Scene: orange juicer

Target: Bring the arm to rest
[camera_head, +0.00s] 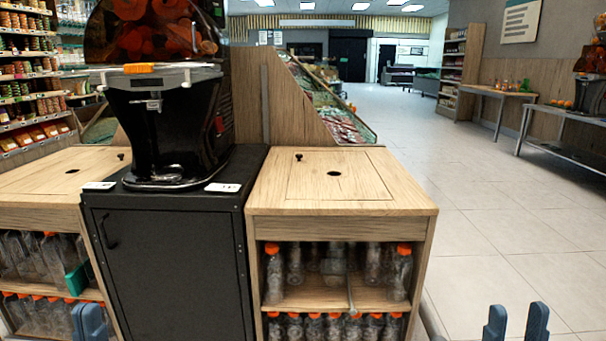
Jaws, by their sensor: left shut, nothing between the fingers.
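My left gripper (90,322) is at the lower left edge, in front of the left bottle shelf. Its blue fingers are together with nothing between them. My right gripper (516,323) is at the lower right edge, over the tiled floor. Its two blue fingertips stand apart with an empty gap between them. Only the finger ends of both grippers show; the rest is below the frame.
A black orange juicer (165,125) stands on a black cabinet (172,270). Wooden counters flank it, the right counter (310,205) holding several orange-capped bottles (272,275) on its shelves. A teal piece (76,280) shows by the left shelf. The tiled floor (490,220) at right is clear.

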